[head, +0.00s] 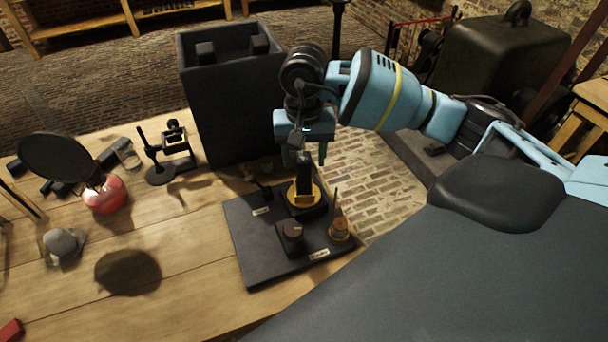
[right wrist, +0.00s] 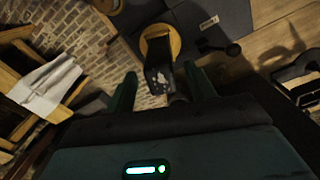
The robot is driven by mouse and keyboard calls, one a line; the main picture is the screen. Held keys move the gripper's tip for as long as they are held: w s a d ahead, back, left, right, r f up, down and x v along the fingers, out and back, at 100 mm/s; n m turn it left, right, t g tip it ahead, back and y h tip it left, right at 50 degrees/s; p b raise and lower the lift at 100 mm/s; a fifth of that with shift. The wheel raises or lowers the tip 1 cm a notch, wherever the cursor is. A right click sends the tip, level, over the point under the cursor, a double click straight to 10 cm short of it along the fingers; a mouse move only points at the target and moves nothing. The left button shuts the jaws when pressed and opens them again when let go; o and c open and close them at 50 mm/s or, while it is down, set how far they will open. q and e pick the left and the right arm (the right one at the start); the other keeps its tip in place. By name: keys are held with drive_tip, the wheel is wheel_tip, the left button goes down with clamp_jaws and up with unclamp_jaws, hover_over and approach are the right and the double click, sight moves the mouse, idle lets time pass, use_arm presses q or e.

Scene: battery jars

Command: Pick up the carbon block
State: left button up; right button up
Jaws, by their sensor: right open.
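The carbon block appears to be the dark upright block (head: 304,180) standing on a round brass-coloured base on the black board (head: 262,245). In the right wrist view the dark block (right wrist: 160,79) shows between the two green fingers, in front of the round brass base (right wrist: 160,42). My right gripper (head: 311,157) points down just above the block, open, with its fingers apart. I cannot tell whether the fingers reach down beside the block or touch it. My left gripper is not in view.
The board also holds a dark round knob (head: 292,237) and a brass post (head: 338,230). A tall black open box (head: 235,110) stands behind it. A small black stand (head: 165,160) and a red round object (head: 105,195) are to the left. The wooden table's front middle is clear.

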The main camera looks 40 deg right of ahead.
sight(304, 173)
drive_tip(key=shift+s+a+f, duration=0.1)
drive_tip(key=shift+f, duration=0.35)
wheel_tip(304, 173, down, 4)
drive_tip(key=shift+f+p, duration=0.1)
drive_tip(key=shift+p, duration=0.3)
clamp_jaws()
